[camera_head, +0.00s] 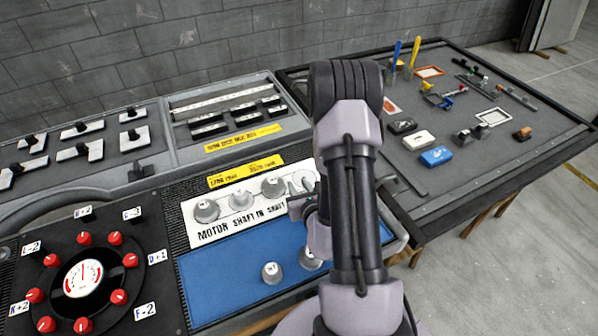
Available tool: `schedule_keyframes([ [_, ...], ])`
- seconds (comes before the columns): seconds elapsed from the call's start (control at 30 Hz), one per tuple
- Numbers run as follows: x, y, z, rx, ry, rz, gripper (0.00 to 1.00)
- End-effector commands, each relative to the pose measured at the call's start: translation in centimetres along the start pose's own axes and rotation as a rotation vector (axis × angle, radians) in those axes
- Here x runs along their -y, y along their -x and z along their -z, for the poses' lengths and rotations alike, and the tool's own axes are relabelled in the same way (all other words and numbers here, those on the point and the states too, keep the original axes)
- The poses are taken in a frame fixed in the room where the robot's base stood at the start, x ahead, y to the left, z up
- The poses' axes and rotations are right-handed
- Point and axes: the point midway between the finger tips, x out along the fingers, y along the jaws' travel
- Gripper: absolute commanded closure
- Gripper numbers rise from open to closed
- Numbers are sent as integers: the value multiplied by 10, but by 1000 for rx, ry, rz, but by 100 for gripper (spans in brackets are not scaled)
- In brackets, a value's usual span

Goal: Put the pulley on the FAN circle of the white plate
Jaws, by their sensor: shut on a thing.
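The white plate (225,231) lies across the panel, with printed words that read roughly MOTOR, SHAFT, IN, SHAFT. Its right end is hidden behind my arm, and I cannot see the word FAN. Grey knob-like pieces stand on it at the left (207,210), middle (241,199) and right (273,188). My gripper (303,208) is over the plate's right part, mostly covered by my arm. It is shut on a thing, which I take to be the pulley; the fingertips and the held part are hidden.
A blue mat (220,290) lies in front of the plate. A labelled grey weight (271,272) stands on it, and another grey piece (309,259) is partly behind my arm. A red-knobbed dial panel (120,255) is at left. A dark table (470,180) with small parts is at right.

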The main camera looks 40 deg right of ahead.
Motion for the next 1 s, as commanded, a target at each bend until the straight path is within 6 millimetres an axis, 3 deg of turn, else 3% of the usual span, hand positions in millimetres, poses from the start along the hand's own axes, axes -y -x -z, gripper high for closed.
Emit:
schedule_keyframes([
  [0.2, 29, -70, -20, 7, 2, 1, 100],
  [0.4, 48, -117, -34, 4, 1, -1, 100],
  [0.5, 51, -125, -32, 1, 0, -1, 100],
  [0.7, 51, -138, -1, 0, -1, -2, 100],
  [1.0, 51, -138, -1, 1, 0, -2, 100],
])
